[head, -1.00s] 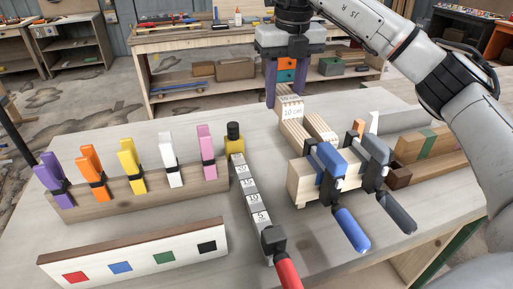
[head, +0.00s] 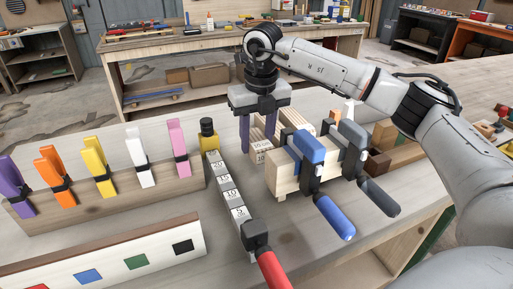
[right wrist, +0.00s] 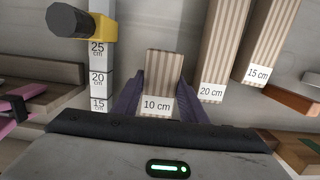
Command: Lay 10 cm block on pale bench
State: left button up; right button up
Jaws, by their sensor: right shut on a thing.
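The 10 cm block (head: 261,155), striped wood with a white end label, is between the fingers of my right gripper (head: 257,133). It also shows in the right wrist view (right wrist: 165,72), with a dark purple finger on each side. My right gripper points down and is shut on the block, low over the pale bench (head: 300,232). I cannot tell whether the block touches the bench. The striped 20 cm block (right wrist: 215,60) and 15 cm block (right wrist: 262,45) lie to its right in the wrist view. My left gripper is not in view.
The marked ruler bar (head: 231,195) with a red-handled clamp (head: 272,268) runs just left of the gripper. A blue-handled clamp (head: 333,215) and a dark grey one (head: 379,196) grip wood to the right. A rack of coloured clamps (head: 110,190) stands left.

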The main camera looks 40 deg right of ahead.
aim_at(260, 141)
jog(key=shift+f, duration=1.5)
jog(key=o, duration=1.2)
jog(key=r, duration=0.4)
jog(key=s+r, duration=0.1)
jog(key=r, duration=0.7)
jog(key=shift+s+a+r, duration=0.1)
jog(key=shift+s+a, duration=0.1)
jog(key=shift+s, duration=0.05)
